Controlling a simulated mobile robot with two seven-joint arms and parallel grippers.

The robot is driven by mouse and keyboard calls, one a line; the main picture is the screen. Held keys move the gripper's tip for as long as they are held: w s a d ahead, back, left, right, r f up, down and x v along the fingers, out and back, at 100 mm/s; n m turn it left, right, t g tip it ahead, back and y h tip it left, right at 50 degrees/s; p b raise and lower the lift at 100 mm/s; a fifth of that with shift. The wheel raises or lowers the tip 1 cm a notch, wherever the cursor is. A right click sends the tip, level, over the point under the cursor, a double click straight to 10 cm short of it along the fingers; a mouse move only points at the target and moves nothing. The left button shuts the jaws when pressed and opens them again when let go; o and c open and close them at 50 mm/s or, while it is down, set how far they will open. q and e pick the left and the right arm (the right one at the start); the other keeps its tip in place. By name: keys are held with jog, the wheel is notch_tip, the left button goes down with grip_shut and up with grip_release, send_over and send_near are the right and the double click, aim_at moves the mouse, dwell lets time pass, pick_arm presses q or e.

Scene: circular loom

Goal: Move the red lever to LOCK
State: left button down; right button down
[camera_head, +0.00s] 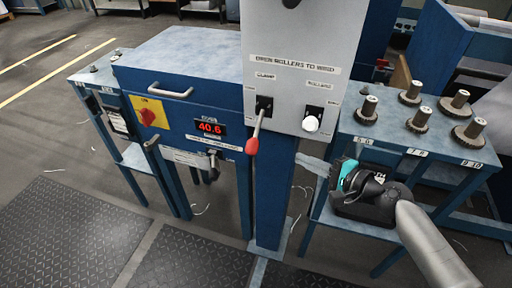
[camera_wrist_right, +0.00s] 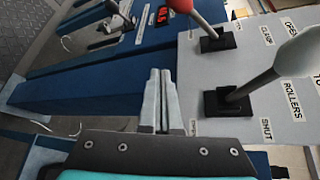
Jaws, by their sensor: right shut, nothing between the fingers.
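The red lever (camera_head: 252,146) sticks out of a black slot under the CLAMP label on the grey panel. Its red knob is low, with the shaft slanting down and toward me. In the right wrist view its red knob (camera_wrist_right: 181,5) is cut by the top edge. The small labels by its slot are too small to read. My right gripper (camera_head: 311,164) is shut and empty, below and right of the red lever, apart from it. Its closed fingers also show in the wrist view (camera_wrist_right: 160,100). My left gripper is not in view.
A white-knobbed lever (camera_head: 312,124) on the ROLLERS slot stands right of the red lever, above my right gripper. A blue cabinet (camera_head: 185,65) with a red rotary switch (camera_head: 147,117) is at left. Several gears stand on the blue table (camera_head: 430,123) at right.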

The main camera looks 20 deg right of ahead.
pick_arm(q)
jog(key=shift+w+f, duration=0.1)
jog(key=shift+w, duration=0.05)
pick_arm(e)
jog(key=shift+w+a+r+y, duration=0.1)
jog(key=shift+a+r+y, duration=0.15)
jog(key=shift+r, duration=0.3)
jog(key=shift+w+a+r+y, duration=0.1)
jog(key=shift+a+r+y, duration=0.1)
jog(key=shift+r, duration=0.35)
